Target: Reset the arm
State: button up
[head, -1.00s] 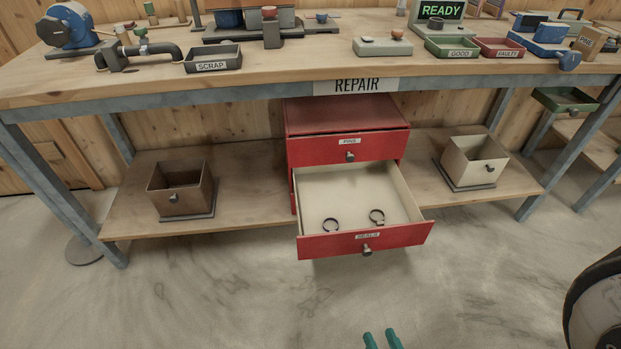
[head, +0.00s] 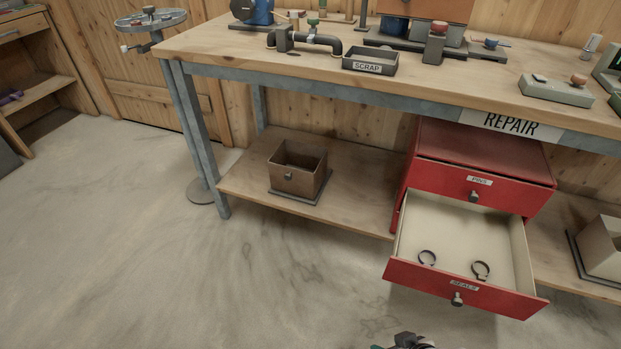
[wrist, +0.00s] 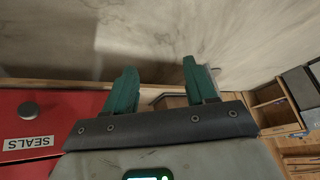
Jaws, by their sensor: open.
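My gripper shows in the wrist view (wrist: 160,92), its two green fingers apart with nothing between them. In the head view only a small part of my gripper (head: 402,342) shows at the bottom edge, below the open drawer. The seals drawer (head: 470,294) of the red cabinet is pulled out. The red seals drawer front (wrist: 52,121) is at the left of the wrist view, beside my gripper and apart from the fingers.
The workbench (head: 300,82) stands above the cabinet. A brown bin (head: 297,180) sits on the lower shelf (head: 355,212), and a cream bin (head: 603,250) is at the right edge. A round stand (head: 150,20) is at the back left. The floor at left is clear.

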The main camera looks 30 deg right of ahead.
jog(key=s+r+n+g+p, duration=0.1)
jog(key=s+r+g+p, duration=0.1)
jog(key=r+p, duration=0.8)
jog(key=s+r+n+g+p, duration=0.1)
jog(key=s+r+g+p, duration=0.2)
jog(key=r+p, duration=0.7)
notch_tip(320, 180, up, 8)
jog(key=shift+a+f, duration=0.1)
jog(key=shift+a, duration=0.35)
